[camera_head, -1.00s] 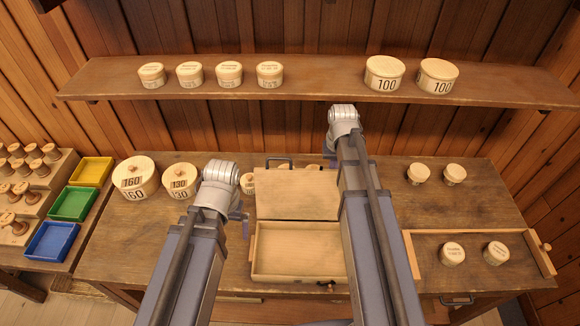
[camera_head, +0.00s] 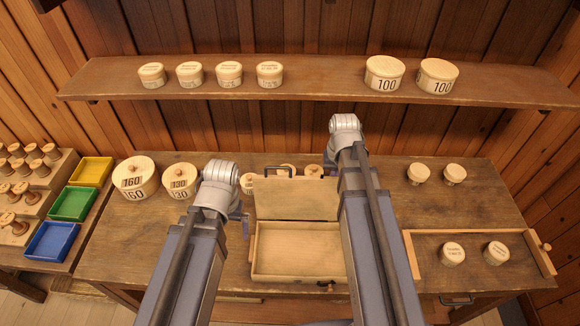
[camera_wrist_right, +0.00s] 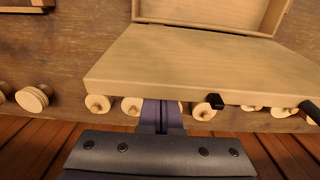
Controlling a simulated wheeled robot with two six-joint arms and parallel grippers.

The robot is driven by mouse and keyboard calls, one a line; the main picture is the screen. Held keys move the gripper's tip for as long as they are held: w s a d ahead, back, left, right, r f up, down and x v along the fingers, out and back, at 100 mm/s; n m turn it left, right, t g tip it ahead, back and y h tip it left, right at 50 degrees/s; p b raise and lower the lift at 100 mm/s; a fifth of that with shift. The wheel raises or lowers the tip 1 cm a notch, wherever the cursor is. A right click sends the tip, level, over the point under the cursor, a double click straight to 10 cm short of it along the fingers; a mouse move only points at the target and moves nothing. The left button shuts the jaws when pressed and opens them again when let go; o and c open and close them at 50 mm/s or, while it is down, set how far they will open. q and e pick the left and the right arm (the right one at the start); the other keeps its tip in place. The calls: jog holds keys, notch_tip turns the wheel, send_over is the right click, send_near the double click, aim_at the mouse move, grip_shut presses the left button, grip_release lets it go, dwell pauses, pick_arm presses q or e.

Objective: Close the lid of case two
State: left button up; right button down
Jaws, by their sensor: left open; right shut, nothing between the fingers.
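The case (camera_head: 299,279) stands in the middle of the bench, empty inside. Its lid (camera_head: 298,199) is open and leans back toward the wall, with a dark handle on its far edge. The lid's broad face fills much of the right wrist view (camera_wrist_right: 210,65). My right gripper (camera_wrist_right: 162,115) is shut and empty, at the lid's free edge; its tips go out of sight under that edge. The right arm hides the case's right side in the head view. My left gripper (camera_head: 243,222) is open and empty, just left of the case.
Several small spools (camera_head: 248,184) stand behind the lid. Lidded pots (camera_head: 134,178) stand left of it. A framed area (camera_head: 409,256) with two small pots lies right. Coloured trays (camera_head: 75,203) are far left. A shelf (camera_head: 320,90) with pots hangs above.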

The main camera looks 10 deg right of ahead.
jog(key=shift+s+a, duration=0.2)
jog(key=shift+s, duration=0.55)
jog(key=shift+s+a, duration=0.2)
jog(key=shift+s, duration=0.6)
jog(key=shift+s+a, duration=0.2)
jog(key=shift+s, duration=0.55)
notch_tip(320, 180, up, 8)
jog(key=p, duration=0.8)
send_over(335, 195)
jog(key=s, duration=0.1)
jog(key=shift+s+a, duration=0.15)
jog(key=shift+a, duration=0.2)
